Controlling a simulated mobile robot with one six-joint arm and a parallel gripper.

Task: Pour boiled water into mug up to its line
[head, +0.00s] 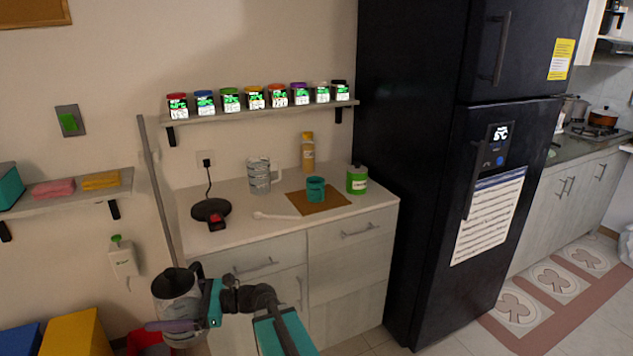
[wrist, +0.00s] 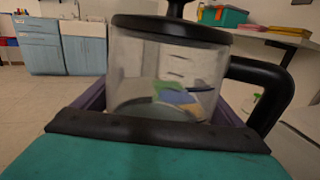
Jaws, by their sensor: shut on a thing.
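A clear glass kettle (head: 176,284) with a dark lid and black handle is off the counter, at the lower left of the head view. My gripper (head: 172,324) is shut on it, with purple fingers around its body. The kettle (wrist: 165,75) fills the middle of the wrist view, roughly upright, its handle to the right. Marks show on its glass; how much water is inside is hard to tell. The teal mug (head: 315,191) stands upright on a brown mat (head: 333,203) on the counter, apart from my gripper. Its line and inside cannot be made out.
The counter (head: 240,232) holds a black round base (head: 205,211) with a red part, a clear jug (head: 259,177), a white spoon (head: 275,216), a green jar (head: 357,180) and an amber bottle (head: 308,155). A spice shelf (head: 260,114) hangs above. A dark fridge (head: 420,180) stands right.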

